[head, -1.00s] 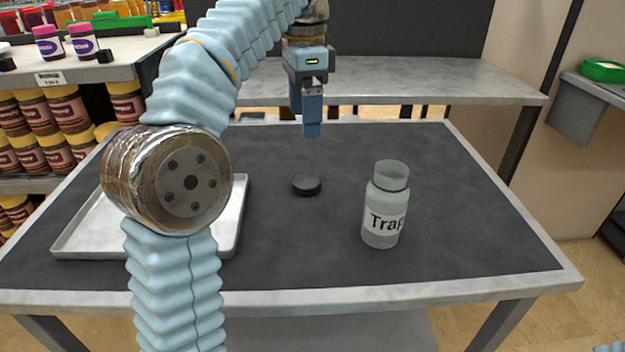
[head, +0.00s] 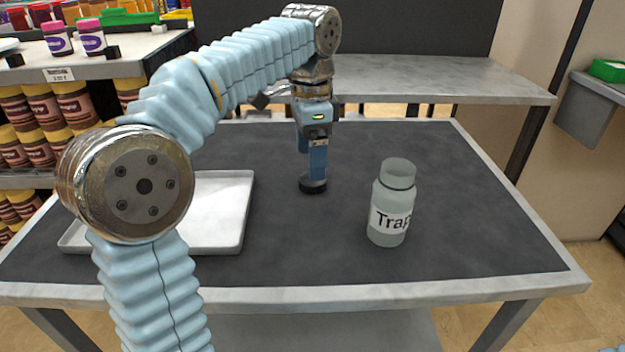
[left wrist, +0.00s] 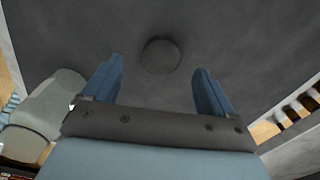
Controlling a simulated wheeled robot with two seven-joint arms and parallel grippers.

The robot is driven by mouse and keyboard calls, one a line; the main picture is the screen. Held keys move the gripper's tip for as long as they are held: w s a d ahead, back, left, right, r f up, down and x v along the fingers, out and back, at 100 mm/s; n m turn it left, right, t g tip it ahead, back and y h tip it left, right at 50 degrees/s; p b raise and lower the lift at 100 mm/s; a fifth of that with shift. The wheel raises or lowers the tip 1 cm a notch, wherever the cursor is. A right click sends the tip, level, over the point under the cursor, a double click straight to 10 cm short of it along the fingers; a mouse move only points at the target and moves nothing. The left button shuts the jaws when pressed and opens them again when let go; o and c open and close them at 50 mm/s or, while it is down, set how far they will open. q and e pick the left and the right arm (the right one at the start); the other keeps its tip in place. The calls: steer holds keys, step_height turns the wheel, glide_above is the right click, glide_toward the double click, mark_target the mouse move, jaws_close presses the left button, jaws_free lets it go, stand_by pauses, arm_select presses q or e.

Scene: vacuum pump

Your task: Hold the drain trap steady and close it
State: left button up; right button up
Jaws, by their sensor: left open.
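The drain trap (head: 393,205) is a translucent grey-green jar labelled "Trap". It stands upright and uncapped on the dark mat, right of centre. Its side also shows at the left of the left wrist view (left wrist: 45,112). A round black lid (head: 312,187) lies flat on the mat, left of the jar; it also shows in the left wrist view (left wrist: 161,55). My left gripper (head: 314,175) points down over the lid in the head view and partly hides it. In the left wrist view its two blue fingers (left wrist: 160,88) are apart with nothing between them. My right gripper is not visible.
A white tray (head: 240,240) lies on the table's left side, partly behind my left arm. A shelf with several brown jars (head: 78,105) stands at the left. A grey bench (head: 440,80) stands behind the table. The mat around the trap is clear.

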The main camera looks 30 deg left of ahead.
arm_select(q)
step_height(320, 180, down, 5)
steer(key=shift+w+a+f, duration=0.1)
steer(key=shift+w, duration=0.05)
stand_by(0.4)
steer(key=c, duration=1.1)
